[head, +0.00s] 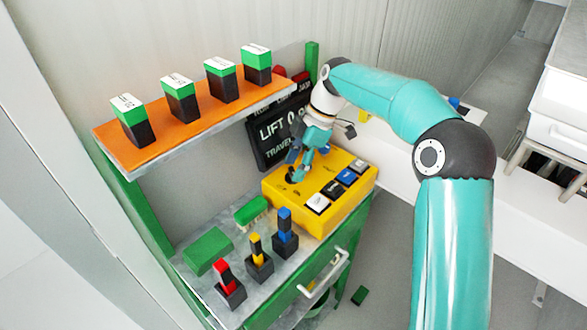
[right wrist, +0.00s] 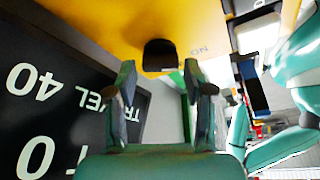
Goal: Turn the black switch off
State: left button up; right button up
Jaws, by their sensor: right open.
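A yellow control box (head: 338,208) stands on the back right of the bench. A black switch (right wrist: 160,56) sits on the yellow face in the right wrist view, beside an upside-down "ON" label (right wrist: 197,50). In the head view the black switch (head: 291,176) is partly hidden by my right gripper (head: 300,166). My right gripper (right wrist: 162,85) is open, its fingers on either side of the line to the switch, with the switch just beyond the tips. I cannot tell whether they touch. My left gripper is not in view.
Several buttons (head: 334,189) line the box's right side. A dark display panel (head: 275,130) stands behind. Red, yellow and blue levers (head: 257,257) stand at the bench front. An orange shelf (head: 190,129) holds several green-black blocks. A green brush (head: 251,209) lies beside the box.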

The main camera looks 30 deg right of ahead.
jog(key=shift+a+f, duration=0.25)
jog(key=shift+f, duration=0.3)
jog(key=c, duration=0.9)
jog(key=shift+o, duration=0.2)
